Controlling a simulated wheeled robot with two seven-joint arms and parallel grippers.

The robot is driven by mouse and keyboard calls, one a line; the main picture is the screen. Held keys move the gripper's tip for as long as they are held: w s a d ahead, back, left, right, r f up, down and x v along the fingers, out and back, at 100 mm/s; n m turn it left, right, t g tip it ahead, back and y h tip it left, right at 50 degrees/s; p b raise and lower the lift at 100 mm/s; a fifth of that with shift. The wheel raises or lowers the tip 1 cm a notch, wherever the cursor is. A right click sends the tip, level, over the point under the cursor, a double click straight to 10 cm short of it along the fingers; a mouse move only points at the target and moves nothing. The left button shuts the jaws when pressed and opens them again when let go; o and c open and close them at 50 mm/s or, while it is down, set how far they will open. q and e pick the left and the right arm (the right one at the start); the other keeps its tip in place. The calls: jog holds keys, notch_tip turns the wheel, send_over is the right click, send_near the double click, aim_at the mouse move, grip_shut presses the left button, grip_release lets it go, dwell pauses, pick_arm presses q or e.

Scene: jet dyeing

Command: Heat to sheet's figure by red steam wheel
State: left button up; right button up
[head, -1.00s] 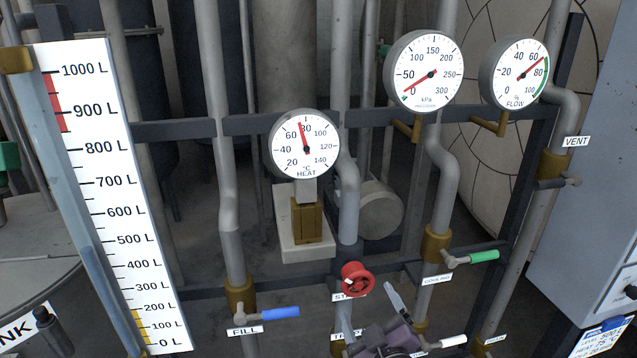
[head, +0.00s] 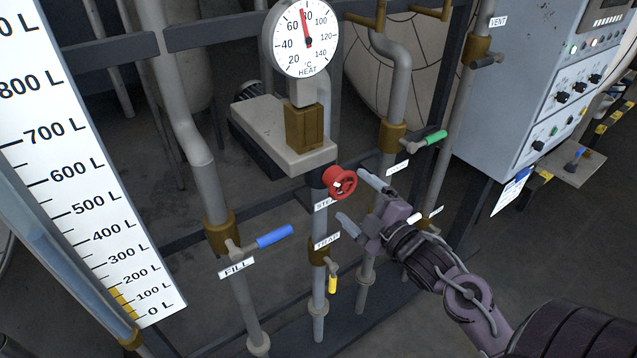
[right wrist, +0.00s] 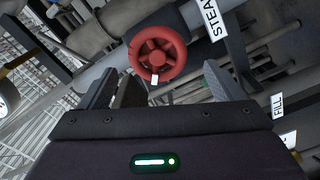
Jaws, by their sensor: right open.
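The red steam wheel (head: 340,183) sits on its pipe below the heat gauge, with a small white mark on it. My right gripper (head: 352,200) is open and empty, just to the right of and below the wheel. In the right wrist view the wheel (right wrist: 157,54) appears ahead, between and beyond the open fingers (right wrist: 162,88); they look apart from it. The heat gauge (head: 305,38) has its red needle just under 80 °C. The sheet (head: 511,191) hangs below the control cabinet, its text too small to read now. My left gripper is not in view.
The blue fill lever (head: 274,236) is left of the wheel, the yellow trap lever (head: 333,283) below it, and the green-handled lever (head: 433,138) to the right. The level scale (head: 75,190) stands at left. Pipes and dark rails surround the wheel closely.

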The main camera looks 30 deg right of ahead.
aim_at(346, 189)
jog(key=w, duration=0.2)
jog(key=w+p, duration=0.1)
jog(key=shift+w+d+r, duration=0.1)
jog(key=shift+w+d, duration=0.1)
jog(key=shift+d, duration=0.1)
jog(key=w, duration=0.3)
jog(key=shift+w+a+p, duration=0.15)
jog(key=shift+a+p, duration=0.15)
jog(key=shift+p, duration=0.05)
jog(key=shift+w, duration=0.35)
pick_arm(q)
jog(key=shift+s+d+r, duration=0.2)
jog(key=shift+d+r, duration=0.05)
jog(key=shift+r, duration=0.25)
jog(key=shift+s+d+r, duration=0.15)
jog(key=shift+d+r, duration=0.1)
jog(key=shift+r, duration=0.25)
pick_arm(e)
jog(key=c, duration=0.8)
jog(key=shift+c, duration=0.9)
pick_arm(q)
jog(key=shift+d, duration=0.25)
